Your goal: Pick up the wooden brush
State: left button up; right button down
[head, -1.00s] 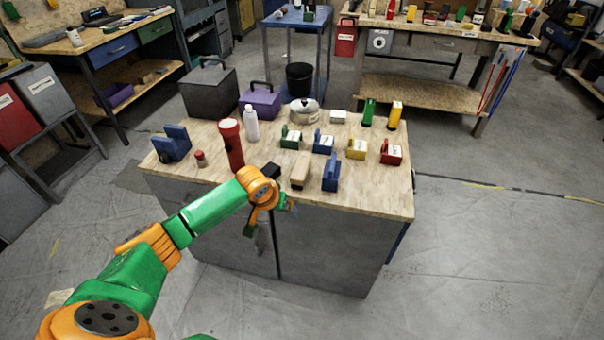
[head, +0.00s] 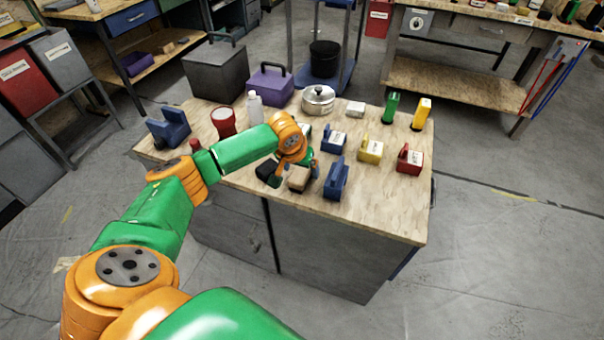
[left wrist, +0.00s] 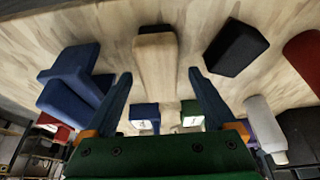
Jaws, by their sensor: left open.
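The wooden brush (head: 298,179), a tan block, lies on the workbench near its front edge, partly hidden by my left gripper in the head view. In the left wrist view the brush (left wrist: 156,62) lies ahead of and between the spread fingers, with a dark strip at its far end. My left gripper (left wrist: 160,74) is open and empty, and in the head view the gripper (head: 297,168) is right over the brush. I cannot tell whether a finger touches it. My right gripper is not in view.
A black block (left wrist: 235,48) lies close beside the brush, and a blue holder (head: 336,178) stands on its other side. The bench's front right is clear.

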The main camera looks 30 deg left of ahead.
pick_arm(q)
jog(key=shift+w+f, duration=0.4)
jog(key=shift+f, duration=0.1)
jog(key=shift+s+r, duration=0.1)
jog(key=shift+s, duration=0.05)
jog(key=shift+f, duration=0.3)
grip_shut()
